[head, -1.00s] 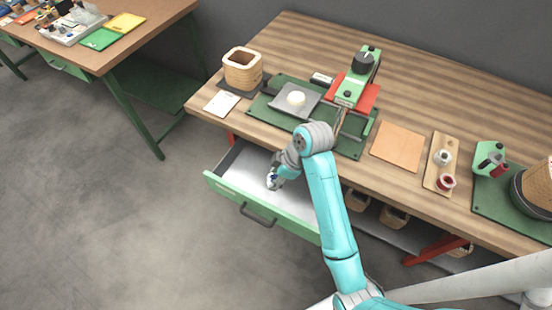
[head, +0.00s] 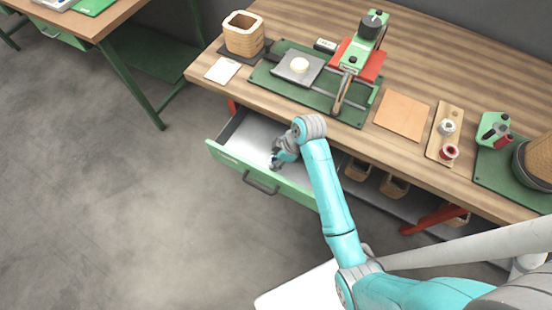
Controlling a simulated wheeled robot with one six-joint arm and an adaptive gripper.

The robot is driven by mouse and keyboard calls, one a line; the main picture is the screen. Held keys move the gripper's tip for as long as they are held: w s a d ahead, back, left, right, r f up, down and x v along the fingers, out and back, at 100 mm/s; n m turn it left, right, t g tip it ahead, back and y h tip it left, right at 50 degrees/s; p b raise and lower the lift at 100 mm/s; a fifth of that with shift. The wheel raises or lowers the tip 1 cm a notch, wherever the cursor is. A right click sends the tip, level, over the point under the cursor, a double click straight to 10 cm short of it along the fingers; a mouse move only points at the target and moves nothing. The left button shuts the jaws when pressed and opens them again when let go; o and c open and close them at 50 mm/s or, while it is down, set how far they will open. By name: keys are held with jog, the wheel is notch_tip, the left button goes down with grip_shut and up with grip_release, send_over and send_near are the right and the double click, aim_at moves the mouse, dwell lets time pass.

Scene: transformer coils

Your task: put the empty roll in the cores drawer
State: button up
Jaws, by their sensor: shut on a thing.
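The green-fronted drawer (head: 225,158) is pulled open under the front edge of the workbench. Its pale inside is mostly bare where it shows. My gripper (head: 276,164) points down over or inside the drawer, close behind its front panel. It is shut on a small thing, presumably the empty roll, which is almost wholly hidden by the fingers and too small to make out. I cannot tell whether it touches the drawer floor.
On the bench stand a wooden box (head: 243,38), a green winding machine (head: 360,45), a tan sheet (head: 402,115) and a board with a white spool (head: 447,127) and a red spool (head: 449,151). Wooden bins (head: 394,186) sit below.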

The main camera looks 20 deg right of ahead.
jog(key=shift+f, duration=0.1)
jog(key=o, duration=0.9)
jog(key=shift+c, duration=0.2)
jog(key=v, duration=1.2)
jog(key=shift+s+a, duration=0.1)
